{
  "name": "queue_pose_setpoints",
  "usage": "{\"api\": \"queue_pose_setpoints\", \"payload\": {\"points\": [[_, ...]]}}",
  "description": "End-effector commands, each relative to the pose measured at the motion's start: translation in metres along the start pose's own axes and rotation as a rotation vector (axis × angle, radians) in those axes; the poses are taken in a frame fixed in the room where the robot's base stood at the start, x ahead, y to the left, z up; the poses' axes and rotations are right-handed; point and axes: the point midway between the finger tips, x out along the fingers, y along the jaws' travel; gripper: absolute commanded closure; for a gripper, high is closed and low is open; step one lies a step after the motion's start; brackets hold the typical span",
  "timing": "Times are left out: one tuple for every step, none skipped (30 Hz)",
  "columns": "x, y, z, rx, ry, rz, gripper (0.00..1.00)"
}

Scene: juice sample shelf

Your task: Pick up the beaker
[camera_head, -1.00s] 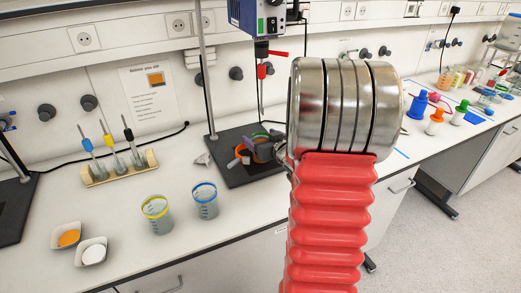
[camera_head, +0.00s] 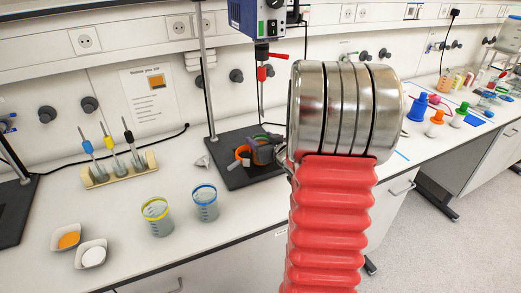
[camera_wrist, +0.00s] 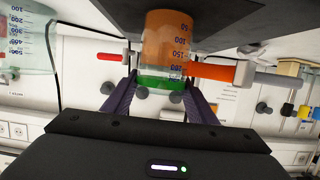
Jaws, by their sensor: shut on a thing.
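The beaker (camera_wrist: 166,38) holds orange liquid and has a green rim; it shows upside down in the wrist view. In the head view the beaker (camera_head: 264,156) is over the dark base plate of the stand, partly hidden by my gripper. My gripper (camera_wrist: 160,84) has one finger on each side of the beaker near its green rim and is shut on it. In the head view my gripper (camera_head: 268,143) is mostly hidden behind my own arm. I cannot tell whether the beaker touches the plate.
The stand's base plate (camera_head: 236,180) lies under the beaker. An orange part (camera_head: 242,152) is close beside it. A yellow-rimmed beaker (camera_head: 157,217) and a blue-rimmed beaker (camera_head: 205,203) stand at the front left. A wooden rack (camera_head: 119,170) is behind them.

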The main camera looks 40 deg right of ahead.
Motion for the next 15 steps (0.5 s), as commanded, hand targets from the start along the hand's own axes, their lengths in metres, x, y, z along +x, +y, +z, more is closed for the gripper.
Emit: {"api": "queue_pose_setpoints", "payload": {"points": [[0.0, 0.0001, -0.0006, 0.0, 0.001, 0.0, 0.79], [0.0, 0.0001, -0.0007, 0.0, 0.001, 0.0, 0.79], [-0.0001, 0.0001, -0.0007, 0.0, 0.001, 0.0, 0.79], [-0.0002, 0.0001, -0.0007, 0.0, 0.001, 0.0, 0.79], [-0.0003, 0.0001, -0.0008, 0.0, 0.001, 0.0, 0.79], [-0.0005, 0.0001, -0.0009, 0.0, 0.001, 0.0, 0.79], [-0.0008, 0.0002, -0.0011, 0.0, 0.001, 0.0, 0.79], [-0.0011, 0.0002, -0.0013, 0.0, 0.001, 0.0, 0.79], [-0.0015, 0.0002, -0.0016, 0.0, 0.002, 0.0, 0.79], [-0.002, 0.0003, -0.0019, 0.0, 0.002, 0.0, 0.79], [-0.0025, 0.0003, -0.0022, 0.0, 0.002, 0.0, 0.79], [-0.0033, 0.0003, -0.0026, 0.0, 0.002, 0.0, 0.79], [-0.004, 0.0003, -0.0029, 0.0, 0.002, 0.0, 0.79], [-0.0047, 0.0003, -0.0033, -0.001, 0.002, 0.0, 0.79], [-0.0058, 0.0003, -0.0038, -0.001, 0.002, 0.0, 0.79]]}}
